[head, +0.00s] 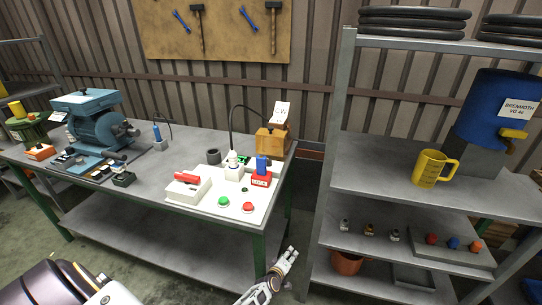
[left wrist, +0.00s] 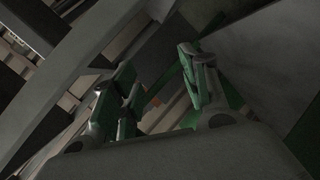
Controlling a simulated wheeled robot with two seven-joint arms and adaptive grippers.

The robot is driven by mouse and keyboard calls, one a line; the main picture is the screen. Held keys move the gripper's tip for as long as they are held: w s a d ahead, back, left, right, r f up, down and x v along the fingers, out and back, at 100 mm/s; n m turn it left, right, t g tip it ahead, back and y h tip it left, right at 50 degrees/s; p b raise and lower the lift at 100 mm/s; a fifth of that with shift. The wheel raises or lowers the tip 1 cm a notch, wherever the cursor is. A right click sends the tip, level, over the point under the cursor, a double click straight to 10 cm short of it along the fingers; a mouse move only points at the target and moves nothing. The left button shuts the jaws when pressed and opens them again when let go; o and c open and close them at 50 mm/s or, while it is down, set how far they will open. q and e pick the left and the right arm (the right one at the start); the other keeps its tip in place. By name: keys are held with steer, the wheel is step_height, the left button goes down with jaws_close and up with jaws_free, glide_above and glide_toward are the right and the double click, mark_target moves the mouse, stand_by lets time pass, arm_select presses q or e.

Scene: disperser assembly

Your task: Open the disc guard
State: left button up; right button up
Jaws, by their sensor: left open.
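I cannot tell for certain which part is the disc guard. A teal machine (head: 98,122) with a light flat top stands at the left on the workbench, with a rounded housing (head: 117,130) on its right side. My left gripper (head: 291,253) is low in front of the workbench's right end, well apart from the machine. In the left wrist view the two fingers of the left gripper (left wrist: 160,90) are spread with nothing between them. My right gripper is not in view.
The grey workbench (head: 150,178) holds a white panel (head: 225,207) with green and red buttons, a red-handled part (head: 187,178) and a wooden box (head: 271,141). A metal shelf (head: 390,180) with a yellow jug (head: 431,168) stands right.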

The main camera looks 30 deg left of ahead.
arm_select(q)
steer(key=w+a+r+n+t+y+b, duration=0.1)
steer(key=w+a+r+n+y, duration=0.1)
steer(key=w+r+n, duration=0.45)
steer(key=w+a+r+n+t+y, duration=0.15)
steer(key=w+r, duration=0.25)
steer(key=r, duration=0.6)
steer(key=w+a+r+n+t+y+b, duration=0.1)
steer(key=w+a+r+n+y, duration=0.1)
steer(key=w+r+n, duration=0.45)
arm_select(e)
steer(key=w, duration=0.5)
arm_select(q)
steer(key=s+a+r+n+y, duration=0.1)
steer(key=a+r+n, duration=0.2)
steer(key=r+n, duration=0.2)
steer(key=s+a+r+n+g+y+b, duration=0.1)
steer(key=r+n, duration=0.4)
steer(key=r, duration=0.6)
steer(key=a+r+n+y, duration=0.2)
steer(key=a+r+n, duration=0.3)
steer(key=r, duration=0.4)
steer(key=shift+s+a+g, duration=0.35)
steer(key=shift+s+a, duration=0.05)
steer(key=shift+a, duration=0.05)
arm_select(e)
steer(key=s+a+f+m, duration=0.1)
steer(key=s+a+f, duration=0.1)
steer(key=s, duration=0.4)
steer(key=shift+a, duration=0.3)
